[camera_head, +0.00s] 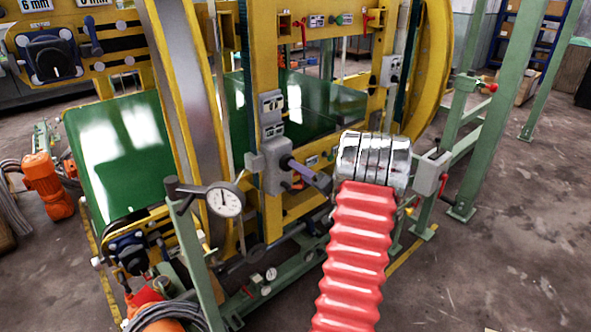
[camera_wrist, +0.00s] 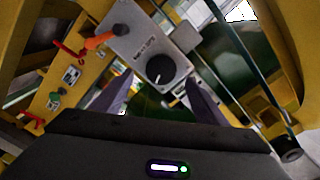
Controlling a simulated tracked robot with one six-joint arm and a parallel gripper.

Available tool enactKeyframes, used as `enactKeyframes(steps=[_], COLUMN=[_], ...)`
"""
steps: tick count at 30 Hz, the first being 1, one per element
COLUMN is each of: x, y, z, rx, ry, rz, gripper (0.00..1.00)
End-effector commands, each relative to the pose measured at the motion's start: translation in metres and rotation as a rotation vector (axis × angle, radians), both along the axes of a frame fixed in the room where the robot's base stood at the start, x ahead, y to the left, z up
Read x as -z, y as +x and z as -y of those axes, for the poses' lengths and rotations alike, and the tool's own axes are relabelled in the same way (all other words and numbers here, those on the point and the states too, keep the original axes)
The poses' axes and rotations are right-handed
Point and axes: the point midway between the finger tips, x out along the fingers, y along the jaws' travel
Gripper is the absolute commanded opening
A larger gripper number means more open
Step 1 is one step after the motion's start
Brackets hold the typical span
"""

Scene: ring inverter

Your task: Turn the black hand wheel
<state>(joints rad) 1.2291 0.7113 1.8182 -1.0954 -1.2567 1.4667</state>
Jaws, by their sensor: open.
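A round black knob (camera_wrist: 160,69) with a white pointer line sits on a grey box (camera_wrist: 130,38) in the wrist view. I take it as the black hand wheel. My gripper (camera_wrist: 157,88) is open, its two purple-grey fingers on either side of the knob's lower part in the picture. I cannot tell whether they touch it.
An orange lever (camera_wrist: 100,40) is beside the knob. Yellow frame posts (camera_head: 180,90) stand close by. A dial gauge (camera_head: 226,199) is left of my arm, and green posts (camera_head: 500,100) stand right.

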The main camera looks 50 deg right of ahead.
Motion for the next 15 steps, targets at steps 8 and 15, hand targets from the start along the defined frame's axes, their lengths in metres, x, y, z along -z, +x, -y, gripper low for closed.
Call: enactKeyframes(steps=[8,15], x=[0.0,0.001], y=[-0.049,-0.074], z=[-0.01,-0.016], rx=[0.003,0.001], ry=[0.001,0.002], rz=[-0.001,-0.003], gripper=[0.67,0.67])
